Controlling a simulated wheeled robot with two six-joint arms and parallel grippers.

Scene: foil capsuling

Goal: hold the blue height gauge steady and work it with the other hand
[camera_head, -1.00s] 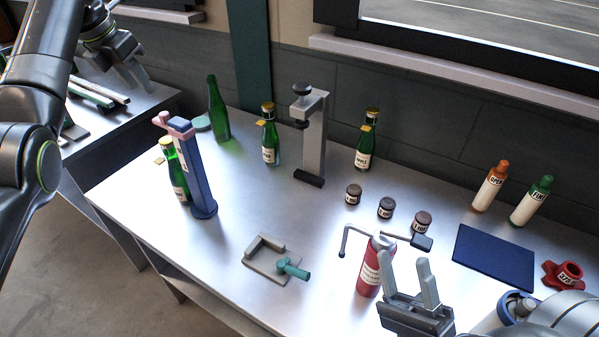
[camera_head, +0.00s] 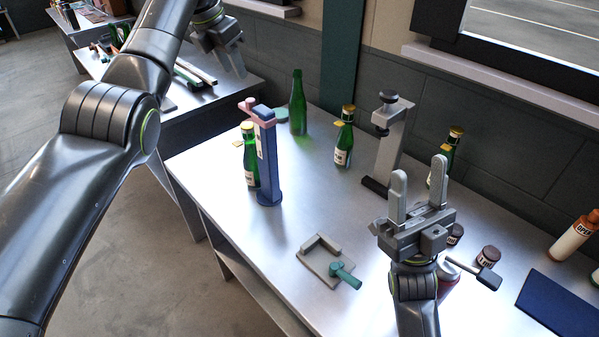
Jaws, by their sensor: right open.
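The blue height gauge (camera_head: 267,165) stands upright on the metal table, left of its middle, with a pink piece (camera_head: 252,108) jutting left at its top.
A grey clamp stand (camera_head: 391,140) and green bottles (camera_head: 297,105) stand at the back. A grey fixture with a teal handle (camera_head: 320,255) lies in front. Small dark jars (camera_head: 489,257) and a blue mat (camera_head: 560,303) are at the right. Table between gauge and fixture is clear.

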